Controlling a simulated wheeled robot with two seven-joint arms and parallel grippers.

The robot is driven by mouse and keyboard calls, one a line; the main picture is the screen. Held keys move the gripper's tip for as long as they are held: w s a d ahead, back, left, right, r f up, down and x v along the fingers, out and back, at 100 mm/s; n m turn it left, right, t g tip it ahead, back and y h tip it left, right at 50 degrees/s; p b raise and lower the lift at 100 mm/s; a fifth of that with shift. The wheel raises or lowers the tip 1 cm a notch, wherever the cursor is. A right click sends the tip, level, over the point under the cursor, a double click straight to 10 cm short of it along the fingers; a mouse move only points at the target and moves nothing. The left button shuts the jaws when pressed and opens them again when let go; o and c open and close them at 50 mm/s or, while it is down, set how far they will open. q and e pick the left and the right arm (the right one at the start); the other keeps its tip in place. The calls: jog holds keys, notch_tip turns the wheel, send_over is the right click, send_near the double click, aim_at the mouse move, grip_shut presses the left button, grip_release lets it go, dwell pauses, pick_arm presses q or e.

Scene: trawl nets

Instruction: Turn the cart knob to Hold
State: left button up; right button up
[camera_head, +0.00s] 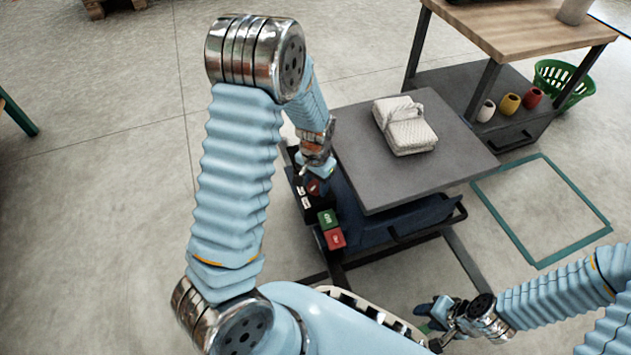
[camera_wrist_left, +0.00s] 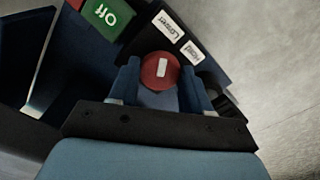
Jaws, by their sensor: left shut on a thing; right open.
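The cart knob is a round red dial (camera_wrist_left: 162,72) with a short white mark, which runs roughly up and down in the left wrist view. It also shows on the cart's black panel in the head view (camera_head: 313,187). Labels that seem to read Lower (camera_wrist_left: 167,25) and Hold (camera_wrist_left: 194,53) sit beside it, upside down. My left gripper (camera_head: 317,166) points down at the panel. In the left wrist view its two fingers are shut on the knob, one on each side. My right gripper (camera_head: 437,314) is open and empty, low in the head view, away from the panel.
A green button (camera_head: 327,219) marked Off and a red button (camera_head: 336,239) sit near the knob. The cart's grey top (camera_head: 455,165) carries a folded white net-like bundle (camera_head: 405,125). A wooden-topped bench (camera_head: 520,28) and a green basket (camera_head: 565,82) stand behind.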

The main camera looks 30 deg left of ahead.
aim_at(316, 185)
pick_arm(q)
jog(key=m, duration=0.4)
jog(key=shift+m, duration=0.3)
jog(key=m+p, duration=0.1)
jog(key=m, duration=0.2)
jog(key=shift+m, duration=0.3)
jog(key=m+p, duration=0.1)
jog(key=m, duration=0.2)
jog(key=shift+r+m, duration=0.1)
jog(key=shift+m, duration=0.2)
jog(key=shift+m+p, duration=0.65)
jog(key=shift+m, duration=1.25)
jog(key=o, duration=1)
jog(key=shift+o, duration=0.2)
notch_tip(316, 185, up, 14)
jog(key=p, duration=0.3)
jog(key=shift+f, duration=0.2)
